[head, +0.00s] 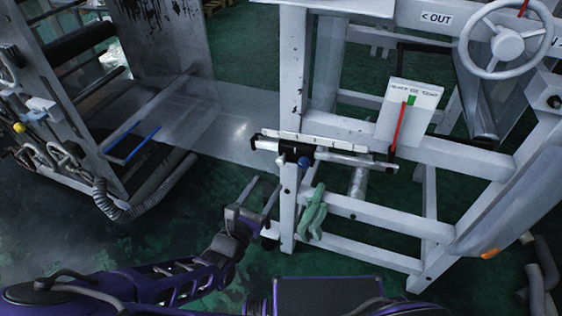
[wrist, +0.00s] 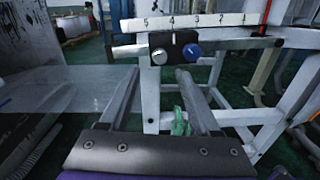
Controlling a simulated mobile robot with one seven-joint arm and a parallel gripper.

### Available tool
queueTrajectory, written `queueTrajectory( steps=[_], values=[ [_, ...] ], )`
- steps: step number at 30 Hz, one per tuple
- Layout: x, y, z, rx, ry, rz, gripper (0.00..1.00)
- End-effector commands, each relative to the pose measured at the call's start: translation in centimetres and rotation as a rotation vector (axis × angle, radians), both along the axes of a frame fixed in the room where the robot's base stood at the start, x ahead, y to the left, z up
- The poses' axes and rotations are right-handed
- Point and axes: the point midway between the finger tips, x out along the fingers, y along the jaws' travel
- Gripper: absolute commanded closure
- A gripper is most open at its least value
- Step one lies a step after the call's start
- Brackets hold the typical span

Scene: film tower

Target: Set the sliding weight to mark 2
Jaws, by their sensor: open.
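The sliding weight is a black block (wrist: 174,47) with a blue knob (wrist: 192,52) on a horizontal metal bar; its blue knob also shows in the head view (head: 304,163). A white numbered scale (wrist: 195,20) runs above it, also in the head view (head: 320,140). The white line on the block stands about under mark 4; mark 2 is further right. My gripper (wrist: 157,74) is open and empty, its fingers pointing toward the bar, just below and short of the weight. In the head view, my gripper (head: 262,190) is left of the frame post.
A white gauge plate (head: 410,108) with a red pointer and green patch stands at the bar's right end. A green cloth or glove (head: 312,212) hangs on the white frame below the bar. A handwheel (head: 507,40) is at upper right. Green floor lies open below.

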Motion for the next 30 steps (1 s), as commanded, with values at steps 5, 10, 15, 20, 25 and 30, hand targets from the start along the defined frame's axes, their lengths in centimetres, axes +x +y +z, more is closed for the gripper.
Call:
queueTrajectory(
  steps=[5, 10, 15, 20, 25, 30],
  values=[
    [3.7, -1.7, 0.0, -0.001, -0.003, -0.003, 0.36],
    [6.7, -3.0, 0.0, 0.001, -0.001, -0.003, 0.36],
    [8.6, -3.8, 0.0, 0.001, 0.0, -0.002, 0.36],
    [9.2, -4.0, 0.0, 0.001, 0.0, 0.0, 0.36],
    [9.3, -4.1, 0.0, 0.002, -0.001, 0.0, 0.36],
    [9.3, -4.1, 0.0, 0.002, -0.001, 0.0, 0.53]
  ],
)
